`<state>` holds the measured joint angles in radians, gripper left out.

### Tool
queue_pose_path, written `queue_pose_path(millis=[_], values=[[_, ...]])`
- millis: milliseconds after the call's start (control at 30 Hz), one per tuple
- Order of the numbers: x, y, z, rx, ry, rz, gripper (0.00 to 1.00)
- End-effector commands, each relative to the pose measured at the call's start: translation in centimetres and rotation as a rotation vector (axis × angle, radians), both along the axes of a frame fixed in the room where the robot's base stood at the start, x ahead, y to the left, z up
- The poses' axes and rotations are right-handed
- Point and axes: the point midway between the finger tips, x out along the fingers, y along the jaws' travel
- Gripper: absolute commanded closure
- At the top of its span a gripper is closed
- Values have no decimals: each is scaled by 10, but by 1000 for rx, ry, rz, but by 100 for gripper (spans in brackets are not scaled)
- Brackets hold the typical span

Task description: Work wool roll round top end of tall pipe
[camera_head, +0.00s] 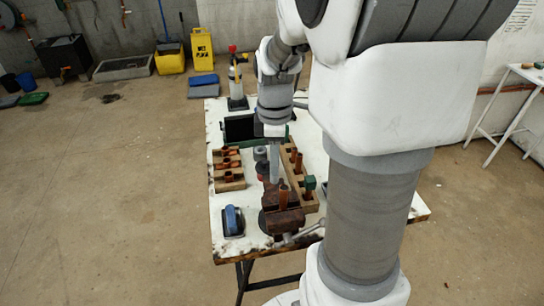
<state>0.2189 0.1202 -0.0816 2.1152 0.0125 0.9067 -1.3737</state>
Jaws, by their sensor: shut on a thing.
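My gripper (274,180) points straight down over the middle of the bench. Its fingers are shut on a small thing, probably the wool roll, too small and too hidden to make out. A copper pipe (283,197) stands upright at the rust-brown vise (284,221), just in front of and a little right of my fingertips. Another copper pipe (298,163) stands in the wooden rack (308,205) to the right. I cannot tell for certain which is the tall pipe, or whether my gripper touches either one.
A wooden rack with several short copper pieces (229,170) lies left of my gripper. A blue object (233,221) sits at the front left of the white bench (219,206). A bottle-like tool (237,85) stands at the back. My arm hides the bench's right side.

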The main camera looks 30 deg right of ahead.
Motion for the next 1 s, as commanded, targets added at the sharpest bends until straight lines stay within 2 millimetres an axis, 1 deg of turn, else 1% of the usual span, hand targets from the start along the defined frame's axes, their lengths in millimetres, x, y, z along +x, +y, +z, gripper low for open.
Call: queue_pose_path(millis=[167,500,600,1000], values=[[0,0,-4,0,0,0,100],[0,0,-25,0,1,0,100],[0,0,-28,0,1,0,100],[0,0,-28,0,0,0,100]])
